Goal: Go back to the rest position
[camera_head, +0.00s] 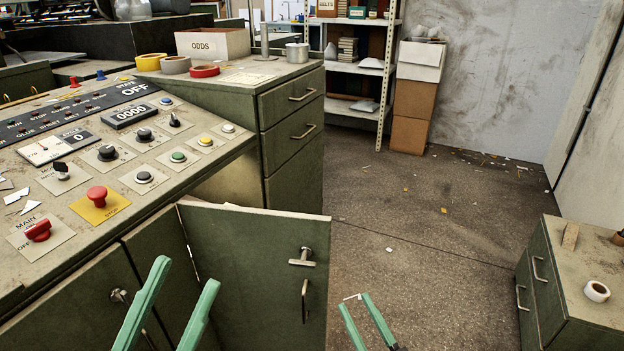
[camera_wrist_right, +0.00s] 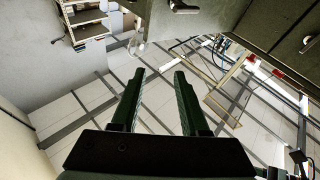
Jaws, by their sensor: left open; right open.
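My left gripper (camera_head: 178,298) is at the bottom left of the head view, with its two green fingers apart and nothing between them. It is in front of the control panel's cabinet, to the left of an open green cabinet door (camera_head: 252,262). My right gripper (camera_head: 362,308) is at the bottom middle of the head view, to the right of that door over the floor. In the right wrist view its fingers (camera_wrist_right: 158,80) are apart and empty. A small pale scrap shows near its left fingertip; I cannot tell whether it touches.
The control panel (camera_head: 120,185) with knobs and a red stop button (camera_head: 97,195) is at left. A drawer cabinet (camera_head: 290,85) stands behind it. A low cabinet (camera_head: 575,290) with a tape roll (camera_head: 596,291) is at right. The floor (camera_head: 430,225) between is open.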

